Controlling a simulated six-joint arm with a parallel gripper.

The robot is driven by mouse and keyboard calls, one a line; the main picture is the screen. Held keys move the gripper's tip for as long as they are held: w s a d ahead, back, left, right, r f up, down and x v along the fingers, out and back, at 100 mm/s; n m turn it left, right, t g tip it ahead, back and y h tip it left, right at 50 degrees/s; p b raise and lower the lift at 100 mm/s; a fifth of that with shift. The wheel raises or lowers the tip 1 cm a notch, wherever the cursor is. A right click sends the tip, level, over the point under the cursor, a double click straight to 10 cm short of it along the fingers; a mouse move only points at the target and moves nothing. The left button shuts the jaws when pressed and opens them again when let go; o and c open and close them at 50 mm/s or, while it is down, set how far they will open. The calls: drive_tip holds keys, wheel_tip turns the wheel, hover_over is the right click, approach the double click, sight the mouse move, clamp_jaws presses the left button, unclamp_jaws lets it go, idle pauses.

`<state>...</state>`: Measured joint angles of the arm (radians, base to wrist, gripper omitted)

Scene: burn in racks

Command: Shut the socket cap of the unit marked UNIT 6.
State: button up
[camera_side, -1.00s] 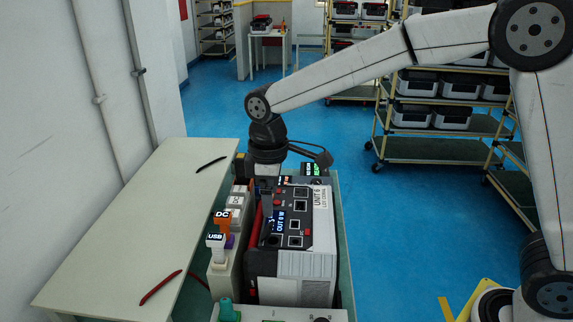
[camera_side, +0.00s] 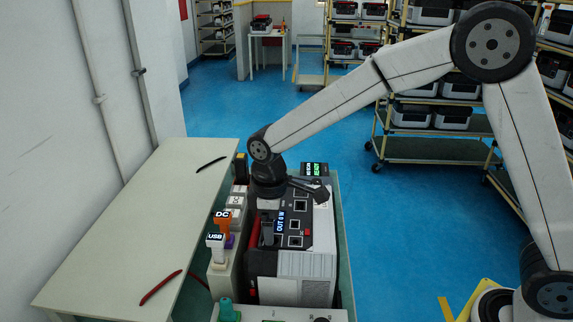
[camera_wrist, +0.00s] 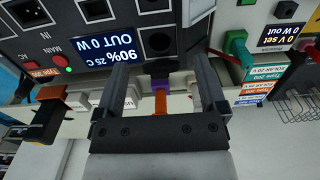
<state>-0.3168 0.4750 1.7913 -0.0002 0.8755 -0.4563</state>
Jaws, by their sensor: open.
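The unit (camera_side: 305,262) is a black and white box with a dark socket panel. Its UNIT 6 label is covered by my wrist now. In the wrist view its panel (camera_wrist: 98,35) shows a lit display reading OUT 0 W and round dark sockets. A pale flap (camera_wrist: 198,10) stands out from the panel beside these sockets and looks like the socket cap, open. My gripper (camera_wrist: 163,72) is open and empty, its fingers apart in front of the panel below the round socket.
Orange DC (camera_side: 222,222) and white USB (camera_side: 216,246) plugs stand left of the unit. A device with a green display (camera_side: 315,169) stands behind it. A pale table (camera_side: 130,220) holds red and black cables. In the wrist view, a green plug (camera_wrist: 236,44) is at right.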

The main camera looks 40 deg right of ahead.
drive_tip(key=shift+f, duration=0.3)
clamp_jaws()
drive_tip(key=shift+s+d+f+t+y, duration=0.1)
drive_tip(key=shift+s+d+t+y, duration=0.1)
drive_tip(key=shift+t+y, duration=0.3)
drive_tip(key=shift+s+d+f, duration=0.1)
drive_tip(key=shift+f+t+y, duration=0.1)
drive_tip(key=shift+t+y, duration=0.4)
drive_tip(key=shift+s+d+f+t+y, duration=0.15)
drive_tip(key=shift+f+t+y, duration=0.1)
drive_tip(key=shift+t+y, duration=0.35)
drive_tip(key=shift+s+d+f+t+y, duration=0.15)
drive_tip(key=shift+f+t+y, duration=0.05)
drive_tip(key=shift+t+y, duration=0.35)
idle(0.6)
unclamp_jaws()
